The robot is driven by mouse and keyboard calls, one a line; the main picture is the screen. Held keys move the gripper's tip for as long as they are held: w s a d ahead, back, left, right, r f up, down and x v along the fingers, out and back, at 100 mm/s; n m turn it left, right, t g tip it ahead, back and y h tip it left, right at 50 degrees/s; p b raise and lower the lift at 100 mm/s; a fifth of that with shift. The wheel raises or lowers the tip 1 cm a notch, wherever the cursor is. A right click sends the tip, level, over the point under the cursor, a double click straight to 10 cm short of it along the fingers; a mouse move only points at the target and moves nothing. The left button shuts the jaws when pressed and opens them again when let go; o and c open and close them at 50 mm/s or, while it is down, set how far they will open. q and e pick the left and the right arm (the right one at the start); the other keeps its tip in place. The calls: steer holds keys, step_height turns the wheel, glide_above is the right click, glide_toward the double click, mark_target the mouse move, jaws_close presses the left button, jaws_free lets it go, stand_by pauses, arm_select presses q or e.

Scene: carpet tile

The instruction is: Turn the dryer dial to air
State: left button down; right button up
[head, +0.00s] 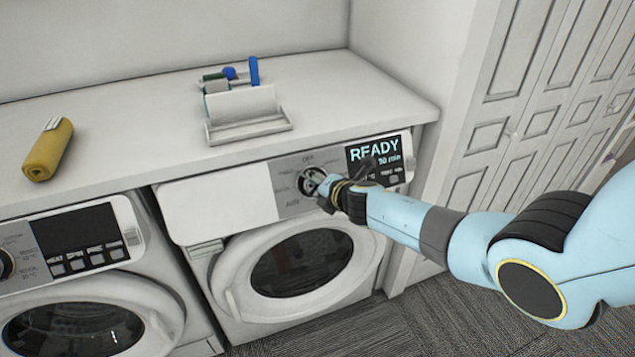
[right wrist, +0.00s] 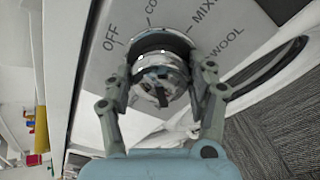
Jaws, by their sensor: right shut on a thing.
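The dryer (head: 230,205) is the right-hand machine under the counter. Its dial (head: 308,178) sits on a grey patch of the control panel, with OFF printed above it and other labels partly hidden. The dial is round and shiny in the right wrist view (right wrist: 160,72), where OFF, MIX and WOOL can be read around it. My right gripper (head: 322,184) is shut on the dial, one finger on each side, as the wrist view (right wrist: 165,85) shows. I cannot tell which label the dial points at. My left gripper is not in view.
The dryer display (head: 374,150) reads READY and 30 min. A second machine (head: 75,265) with its own panel stands at left. On the counter (head: 130,120) are a yellow rolled towel (head: 48,150) and a white tray (head: 245,112) by small blue and green items. White folding doors (head: 540,100) stand at right.

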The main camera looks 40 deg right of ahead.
steer(key=shift+s+f, duration=0.1)
stand_by(0.5)
steer(key=o, duration=1.2)
steer(key=shift+c, duration=0.2)
